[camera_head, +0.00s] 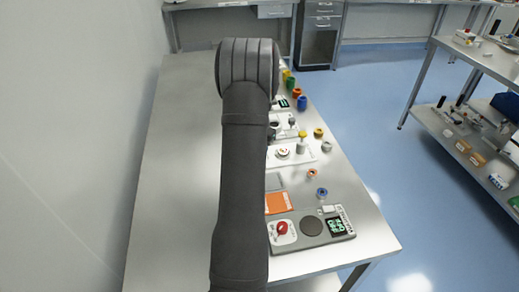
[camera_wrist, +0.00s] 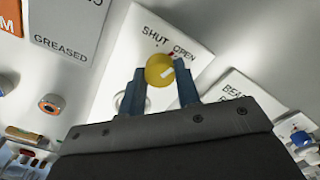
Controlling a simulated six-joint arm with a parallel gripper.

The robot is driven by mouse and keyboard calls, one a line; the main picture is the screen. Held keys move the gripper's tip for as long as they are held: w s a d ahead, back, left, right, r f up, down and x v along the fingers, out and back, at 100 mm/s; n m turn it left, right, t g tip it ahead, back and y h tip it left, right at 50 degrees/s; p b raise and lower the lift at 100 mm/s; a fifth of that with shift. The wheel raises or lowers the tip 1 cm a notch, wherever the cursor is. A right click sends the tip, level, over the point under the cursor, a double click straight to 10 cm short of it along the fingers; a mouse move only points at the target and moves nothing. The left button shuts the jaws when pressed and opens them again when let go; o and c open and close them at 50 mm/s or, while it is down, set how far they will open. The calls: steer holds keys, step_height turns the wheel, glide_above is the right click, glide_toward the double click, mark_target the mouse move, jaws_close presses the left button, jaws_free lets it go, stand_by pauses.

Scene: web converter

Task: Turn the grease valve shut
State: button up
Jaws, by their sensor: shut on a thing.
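The grease valve's knob (camera_wrist: 160,69) is round and yellow, with a short white mark on its face. It sits on a white plate (camera_wrist: 147,32) marked SHUT at the left and OPEN at the right, with a small red mark near OPEN. My gripper (camera_wrist: 160,78) is shut on the knob, one blue finger on each side. The white mark lies right of the knob's middle. In the head view my arm hides the gripper and I cannot make out the valve.
In the wrist view, a panel marked GREASED (camera_wrist: 66,25) is at left, a partly hidden lettered plate (camera_wrist: 232,86) at right, and an orange-ringed part (camera_wrist: 52,104) at lower left. In the head view, several small coloured parts line the steel table's (camera_head: 175,150) right side; its left is clear.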

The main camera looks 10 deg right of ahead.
steer(key=n, duration=1.1)
steer(key=shift+n, duration=0.5)
steer(key=o, duration=1)
steer(key=shift+r, duration=0.15)
step_height(320, 180, up, 17)
steer(key=shift+r, duration=0.1)
